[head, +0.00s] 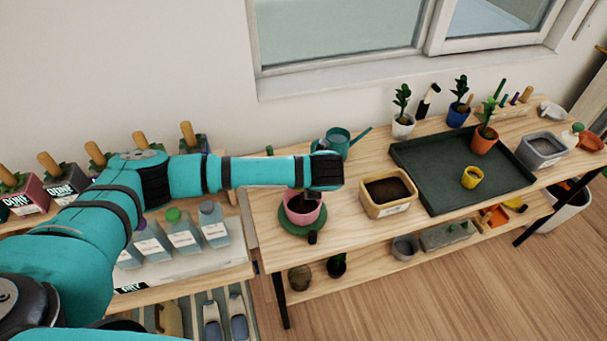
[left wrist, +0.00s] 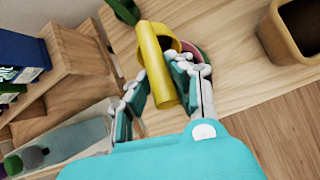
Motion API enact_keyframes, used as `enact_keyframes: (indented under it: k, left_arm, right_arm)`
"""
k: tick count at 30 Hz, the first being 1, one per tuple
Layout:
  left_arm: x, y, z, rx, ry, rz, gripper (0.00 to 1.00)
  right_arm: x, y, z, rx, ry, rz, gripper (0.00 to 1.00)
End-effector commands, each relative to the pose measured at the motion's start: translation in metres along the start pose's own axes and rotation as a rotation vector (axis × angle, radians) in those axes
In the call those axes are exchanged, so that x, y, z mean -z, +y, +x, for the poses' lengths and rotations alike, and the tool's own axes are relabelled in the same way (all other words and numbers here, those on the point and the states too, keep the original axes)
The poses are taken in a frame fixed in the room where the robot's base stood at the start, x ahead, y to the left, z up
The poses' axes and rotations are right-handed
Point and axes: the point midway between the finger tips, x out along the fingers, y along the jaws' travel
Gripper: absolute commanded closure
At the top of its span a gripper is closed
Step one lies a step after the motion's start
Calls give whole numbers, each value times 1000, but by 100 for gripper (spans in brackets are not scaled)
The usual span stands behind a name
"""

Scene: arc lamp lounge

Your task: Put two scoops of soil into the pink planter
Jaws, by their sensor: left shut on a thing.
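The pink planter (head: 304,217) stands on a green saucer (head: 287,222) at the left of the wooden bench. My left wrist is above it and partly covers it. In the left wrist view, my left gripper (left wrist: 158,70) is shut on a yellow scoop (left wrist: 161,62), whose far end overlaps the pink planter's rim (left wrist: 205,52). I cannot tell how much soil is in the scoop or the planter. A tan bin (head: 388,208) of dark soil (head: 386,189) stands to the right of the planter. My right gripper is not in view.
A teal watering can (head: 338,141) stands behind my wrist. A dark green tray (head: 425,165) with a small yellow pot (head: 472,178) lies right of the bin. Potted plants line the back. A lower shelf with bottles (head: 185,236) stands left.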

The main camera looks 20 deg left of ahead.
Motion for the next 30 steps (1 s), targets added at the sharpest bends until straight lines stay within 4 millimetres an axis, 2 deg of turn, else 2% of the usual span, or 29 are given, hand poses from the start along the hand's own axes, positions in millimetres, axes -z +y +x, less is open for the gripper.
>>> enact_keyframes:
  k: [16,30]
  left_arm:
    - [20,-5,0,-48,-219,-5,100]
    - [22,-5,0,-56,-258,-8,100]
  right_arm:
    - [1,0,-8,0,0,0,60]
    - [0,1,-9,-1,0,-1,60]
